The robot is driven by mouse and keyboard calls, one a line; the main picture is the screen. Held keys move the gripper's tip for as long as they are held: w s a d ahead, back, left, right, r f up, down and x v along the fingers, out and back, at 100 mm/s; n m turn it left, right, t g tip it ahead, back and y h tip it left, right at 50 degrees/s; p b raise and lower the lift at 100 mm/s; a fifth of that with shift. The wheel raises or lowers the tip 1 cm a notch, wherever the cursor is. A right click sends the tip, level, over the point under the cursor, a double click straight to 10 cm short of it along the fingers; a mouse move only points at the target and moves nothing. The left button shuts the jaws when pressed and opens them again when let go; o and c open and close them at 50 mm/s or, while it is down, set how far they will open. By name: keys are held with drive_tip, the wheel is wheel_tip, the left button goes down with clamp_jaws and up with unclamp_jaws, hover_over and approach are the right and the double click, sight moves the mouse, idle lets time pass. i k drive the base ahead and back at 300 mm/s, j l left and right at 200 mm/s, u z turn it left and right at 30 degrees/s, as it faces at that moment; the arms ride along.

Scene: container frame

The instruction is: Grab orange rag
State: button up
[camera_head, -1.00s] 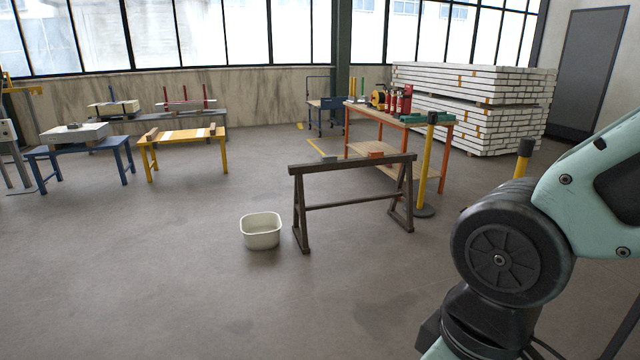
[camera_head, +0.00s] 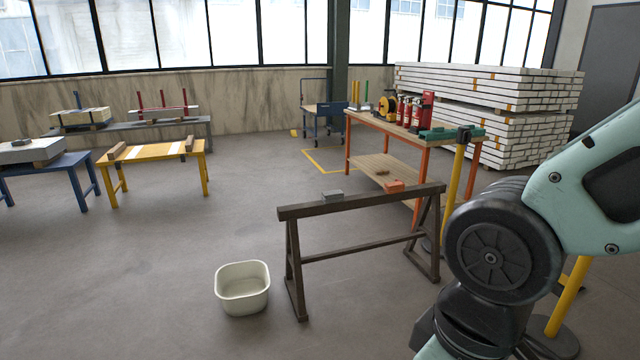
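A small orange folded item (camera_head: 394,186), which looks like the orange rag, lies on top of the dark wooden sawhorse (camera_head: 352,202), toward its right end. Part of my arm fills the right side of the view. My gripper is out of the frame, so its fingers cannot be seen.
A white tub (camera_head: 243,288) stands on the floor left of the sawhorse. A yellow post (camera_head: 456,185) stands close to the sawhorse's right end. Behind is an orange-legged workbench (camera_head: 378,128) with red canisters.

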sight(395, 187)
drive_tip(key=i+z, duration=0.15)
drive_tip(key=i, duration=0.35)
drive_tip(key=i+j+z, duration=0.2)
drive_tip(key=i, duration=0.3)
drive_tip(key=i+j+z, duration=0.15)
drive_tip(key=i, duration=0.35)
drive_tip(key=i+j, duration=0.15)
drive_tip(key=i, duration=0.4)
drive_tip(key=i+j+z, duration=0.1)
drive_tip(key=i, duration=0.45)
drive_tip(key=i+j, duration=0.2)
drive_tip(key=i, duration=0.3)
drive_tip(key=i+j+z, duration=0.1)
drive_tip(key=i, duration=0.45)
drive_tip(key=j, duration=0.05)
